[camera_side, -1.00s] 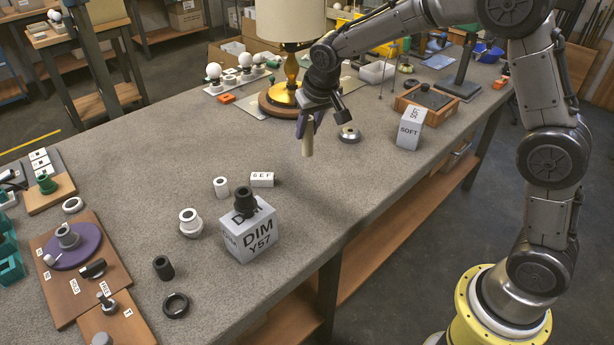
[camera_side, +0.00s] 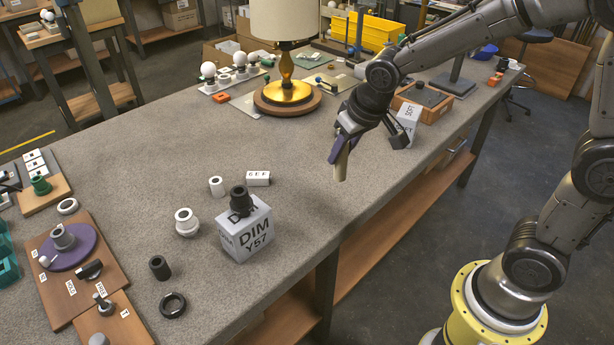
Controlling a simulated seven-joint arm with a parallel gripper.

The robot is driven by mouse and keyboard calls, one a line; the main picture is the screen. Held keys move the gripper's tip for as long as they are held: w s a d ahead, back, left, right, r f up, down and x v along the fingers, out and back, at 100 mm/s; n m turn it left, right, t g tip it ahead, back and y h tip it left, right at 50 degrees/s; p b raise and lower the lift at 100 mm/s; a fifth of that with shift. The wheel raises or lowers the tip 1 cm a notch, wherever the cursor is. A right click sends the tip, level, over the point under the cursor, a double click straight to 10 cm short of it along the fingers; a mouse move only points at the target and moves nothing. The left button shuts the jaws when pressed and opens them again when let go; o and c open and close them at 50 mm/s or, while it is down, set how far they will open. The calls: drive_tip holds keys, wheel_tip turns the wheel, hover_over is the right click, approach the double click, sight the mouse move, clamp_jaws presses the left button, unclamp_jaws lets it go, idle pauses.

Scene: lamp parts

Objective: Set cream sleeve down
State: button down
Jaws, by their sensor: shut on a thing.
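The sleeve hangs tilted slightly, near the front edge of the grey workbench (camera_side: 290,150). Its lower end appears to be above the bench; I cannot tell the exact gap. The upper part of the sleeve is hidden by the fingers.
A DIM Y57 block (camera_side: 245,230) with a black part on top stands at the front edge. A SOFT block (camera_side: 408,118) stands behind my gripper. A lamp (camera_side: 287,85) stands at the back. Bench left of the sleeve is clear.

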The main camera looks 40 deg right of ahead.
drive_tip(key=shift+w+a+f, duration=0.1)
drive_tip(key=shift+w+f, duration=1.5)
drive_tip(key=shift+f, duration=0.25)
drive_tip(key=shift+w+a+f, duration=0.1)
drive_tip(key=shift+w+f, duration=1.45)
drive_tip(key=shift+f, duration=0.25)
drive_tip(key=shift+w+f, duration=1.6)
drive_tip(key=shift+f, duration=0.25)
drive_tip(key=shift+f, duration=0.1)
drive_tip(key=c, duration=0.6)
unclamp_jaws()
drive_tip(key=shift+c, duration=0.2)
